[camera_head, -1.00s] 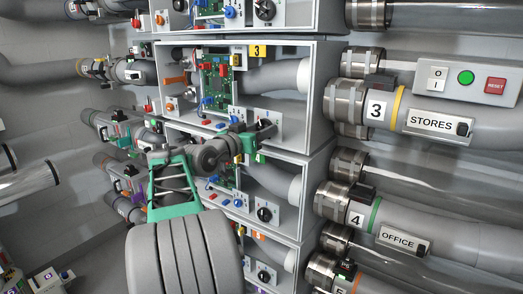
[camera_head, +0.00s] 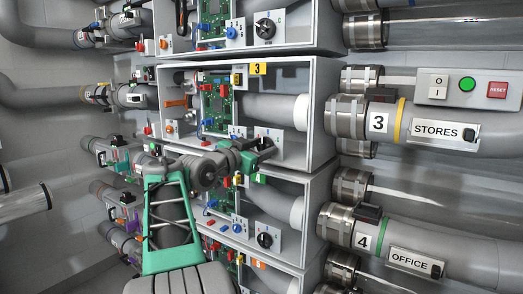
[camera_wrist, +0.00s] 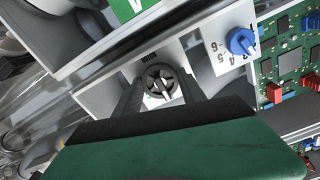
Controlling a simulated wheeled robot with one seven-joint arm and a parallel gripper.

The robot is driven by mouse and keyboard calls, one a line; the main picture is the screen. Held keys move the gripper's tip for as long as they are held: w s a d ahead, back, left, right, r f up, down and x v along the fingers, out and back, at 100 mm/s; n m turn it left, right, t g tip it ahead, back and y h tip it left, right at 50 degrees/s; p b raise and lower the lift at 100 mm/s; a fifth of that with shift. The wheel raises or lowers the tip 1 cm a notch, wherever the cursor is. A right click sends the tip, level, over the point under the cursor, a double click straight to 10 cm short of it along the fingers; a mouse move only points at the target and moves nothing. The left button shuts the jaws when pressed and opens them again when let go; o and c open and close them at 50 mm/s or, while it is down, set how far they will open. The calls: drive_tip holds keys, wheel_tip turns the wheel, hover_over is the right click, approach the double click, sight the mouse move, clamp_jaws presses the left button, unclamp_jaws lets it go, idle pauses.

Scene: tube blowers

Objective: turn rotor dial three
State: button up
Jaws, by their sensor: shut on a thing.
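Rotor dial three (camera_wrist: 157,82) is a dark round knob with a crossbar, on a white panel in the wrist view. My gripper (camera_head: 258,147) is at that panel in the box marked 3, and its fingers are shut on the dial from both sides. In the head view my gripper hides most of the dial. The white panel (camera_head: 270,133) shows behind the fingers. The yellow number 3 label (camera_head: 257,69) is on the top edge of the box.
A blue knob (camera_wrist: 241,41) and a green circuit board (camera_head: 218,102) are beside the dial. The box walls (camera_head: 322,112) enclose it closely. A grey pipe (camera_head: 270,107) runs just above. Box 4 with its black dial (camera_head: 265,240) is below.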

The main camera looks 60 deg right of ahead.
drive_tip(key=o, duration=1.1)
drive_tip(key=w+a, duration=0.1)
drive_tip(key=a, duration=0.6)
drive_tip(key=shift+a+b, duration=0.35)
drive_tip(key=shift+a, duration=0.05)
drive_tip(key=shift+w, duration=0.15)
